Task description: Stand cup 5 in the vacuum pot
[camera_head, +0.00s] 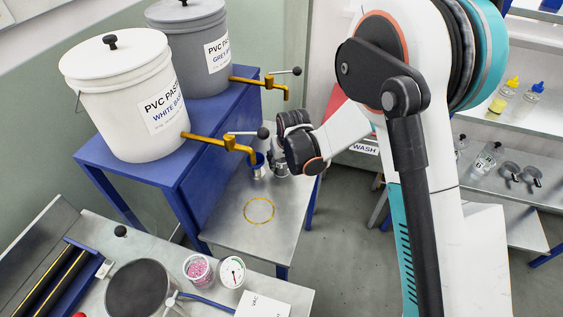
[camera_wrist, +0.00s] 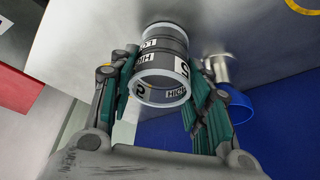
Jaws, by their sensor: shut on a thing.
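Cup 5 (camera_wrist: 160,88) is a grey cylinder with a black band, a white 5 label and HIGH and LOW marks. My gripper (camera_wrist: 161,72) is shut on it, one finger on each side. In the head view my gripper (camera_head: 283,158) is over the metal table, beside the white bucket's tap, and mostly hides the cup. Whether the cup touches the table I cannot tell. The vacuum pot (camera_head: 139,290) appears to be the dark, round vessel on the front-left bench, beside a dial gauge (camera_head: 232,272) and a VAC card (camera_head: 264,304).
White (camera_head: 112,105) and grey (camera_head: 188,50) PVC paste buckets stand on a blue stand (camera_head: 150,178). Yellow taps (camera_head: 215,140) stick out toward my gripper. A blue-rimmed vessel (camera_head: 257,163) is close by. A tub of pink beads (camera_head: 198,270) stands near the pot. The yellow-ringed spot (camera_head: 259,211) is clear.

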